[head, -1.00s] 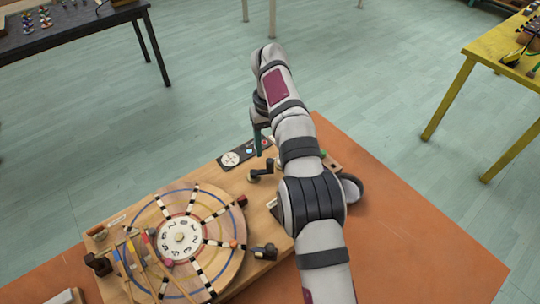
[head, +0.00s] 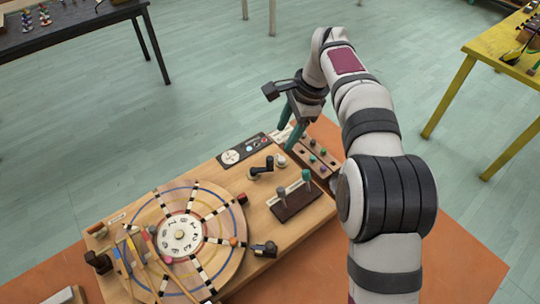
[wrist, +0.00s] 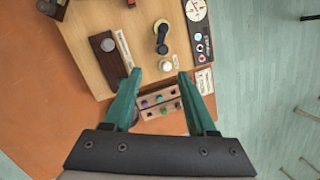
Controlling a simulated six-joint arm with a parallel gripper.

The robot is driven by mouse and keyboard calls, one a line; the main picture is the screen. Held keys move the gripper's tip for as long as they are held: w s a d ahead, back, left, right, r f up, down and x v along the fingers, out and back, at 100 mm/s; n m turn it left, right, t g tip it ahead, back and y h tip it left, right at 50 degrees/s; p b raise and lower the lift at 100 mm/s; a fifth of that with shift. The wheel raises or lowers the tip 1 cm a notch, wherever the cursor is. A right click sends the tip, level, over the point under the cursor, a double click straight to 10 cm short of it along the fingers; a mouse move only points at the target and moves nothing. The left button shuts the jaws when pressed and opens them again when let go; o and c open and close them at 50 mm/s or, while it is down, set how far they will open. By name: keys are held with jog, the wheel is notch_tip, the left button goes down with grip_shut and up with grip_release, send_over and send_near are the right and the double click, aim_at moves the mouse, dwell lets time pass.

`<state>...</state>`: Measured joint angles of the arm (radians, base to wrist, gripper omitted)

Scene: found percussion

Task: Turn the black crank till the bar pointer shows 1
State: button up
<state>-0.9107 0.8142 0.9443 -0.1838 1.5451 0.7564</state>
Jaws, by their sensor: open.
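The black crank (head: 262,168) is on the wooden board, below the dark panel; in the wrist view the crank (wrist: 162,38) lies beyond my fingertips. My gripper (head: 285,138), with two teal fingers, is above the board's far right edge, right of the crank. It also shows in the wrist view (wrist: 160,75), open and empty, not touching the crank. A small white dial (head: 231,157) on the dark panel has dark marks, too small to read. The numbered white disc (head: 180,235) is at the centre of the large wheel. I cannot tell which mark is the bar pointer.
A white knob (head: 281,161) is right of the crank. A dark slider block (head: 297,206) with two upright handles stands below it. A peg rack (head: 318,155) is at the board's right. Another black fitting (head: 265,250) is at the wheel's right edge.

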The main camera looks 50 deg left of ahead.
aim_at(272, 158)
jog(key=a+f+m, duration=0.1)
jog(key=f+m, duration=0.2)
jog(key=f, duration=0.1)
jog(key=s+a+f+m+y, duration=0.1)
jog(key=f+m, duration=0.1)
jog(key=f, duration=0.2)
jog(key=s+a+f+m, duration=0.1)
jog(key=f+m, duration=0.2)
jog(key=f, duration=0.1)
jog(key=shift+a+f+m, duration=0.25)
jog(key=shift+m, duration=0.05)
grip_shut()
